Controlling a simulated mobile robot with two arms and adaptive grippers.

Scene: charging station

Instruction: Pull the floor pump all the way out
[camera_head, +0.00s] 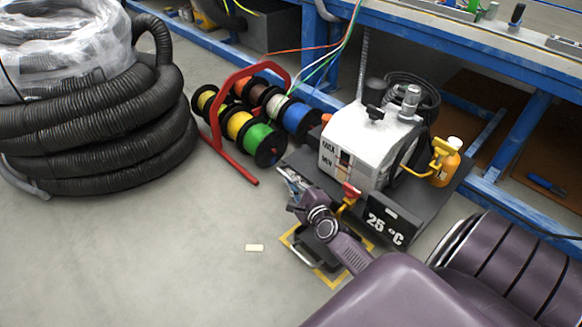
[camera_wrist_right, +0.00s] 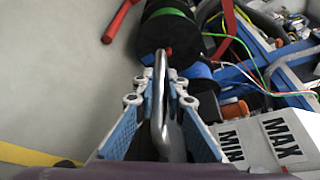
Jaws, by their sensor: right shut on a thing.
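The floor pump (camera_head: 358,143) is a white unit on a dark base, with MAX and MIN marks and a "25 °C" sign (camera_head: 385,226) in front. It stands beside the blue bench, its back near the bench edge. My right gripper (camera_head: 290,182) is at the pump's left front corner. In the right wrist view, the gripper (camera_wrist_right: 163,88) is shut on a bent metal handle (camera_wrist_right: 159,100), which runs between its fingers. The pump's MIN and MAX marks (camera_wrist_right: 260,143) show at lower right there. My left gripper is not in view.
A red rack (camera_head: 216,108) of coloured cable spools stands left of the pump. A large coiled black hose (camera_head: 95,140) lies at far left. The blue bench (camera_head: 460,65) runs along the back. Yellow tape (camera_head: 303,254) marks the floor in front.

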